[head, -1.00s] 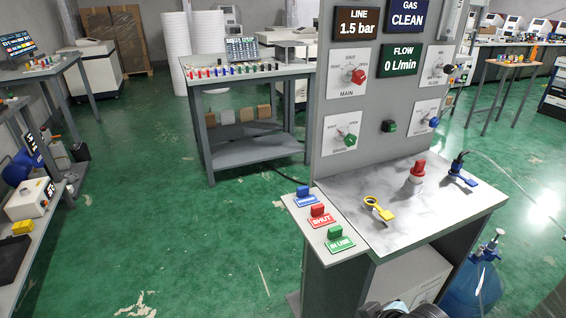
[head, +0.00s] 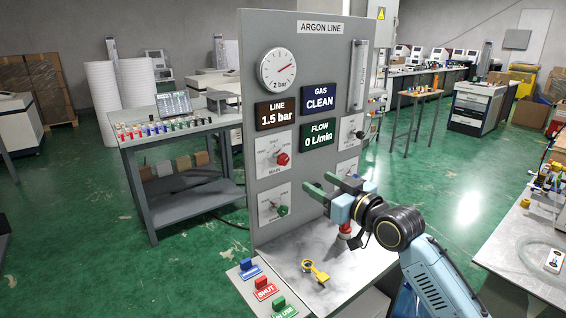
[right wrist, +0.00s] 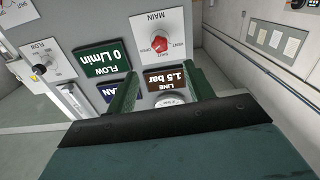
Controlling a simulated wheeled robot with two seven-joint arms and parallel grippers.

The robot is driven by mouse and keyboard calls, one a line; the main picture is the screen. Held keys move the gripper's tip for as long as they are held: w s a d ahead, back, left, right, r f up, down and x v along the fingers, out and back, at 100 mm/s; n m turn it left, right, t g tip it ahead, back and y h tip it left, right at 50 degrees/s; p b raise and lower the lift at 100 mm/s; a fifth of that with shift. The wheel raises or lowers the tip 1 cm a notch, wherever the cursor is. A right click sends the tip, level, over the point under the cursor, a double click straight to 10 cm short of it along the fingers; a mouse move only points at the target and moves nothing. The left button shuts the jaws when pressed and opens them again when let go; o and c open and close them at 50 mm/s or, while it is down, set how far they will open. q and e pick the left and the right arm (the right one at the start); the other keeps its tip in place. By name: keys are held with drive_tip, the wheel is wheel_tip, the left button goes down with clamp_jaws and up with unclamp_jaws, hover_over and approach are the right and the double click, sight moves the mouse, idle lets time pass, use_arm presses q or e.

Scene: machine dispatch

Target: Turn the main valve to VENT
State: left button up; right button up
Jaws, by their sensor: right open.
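The main valve is a red knob (head: 282,159) on a white plate marked MAIN, on the grey argon panel (head: 262,225). In the upside-down right wrist view, the red knob (right wrist: 160,43) shows beyond my fingers. Its dial letters are too small to read surely, but the knob seems turned toward OPEN. My right gripper (head: 318,186) is open and empty, in front of the panel, right of and below the main knob and apart from it. Its green fingers (right wrist: 162,90) frame the LINE display in the wrist view. My left gripper is not in view.
A green knob (head: 282,211) sits below the main valve; a black flow knob (head: 360,134) is to the right. LINE reads 1.5 bar, FLOW 0 L/min.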

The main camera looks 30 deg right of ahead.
sight(285, 161)
drive_tip(key=w, duration=0.9)
drive_tip(key=w+a+p, duration=0.1)
drive_tip(key=w, duration=0.3)
drive_tip(key=shift+w+r, duration=0.15)
drive_tip(key=shift+w, duration=0.05)
drive_tip(key=shift+c, duration=0.2)
drive_tip(key=c, duration=0.9)
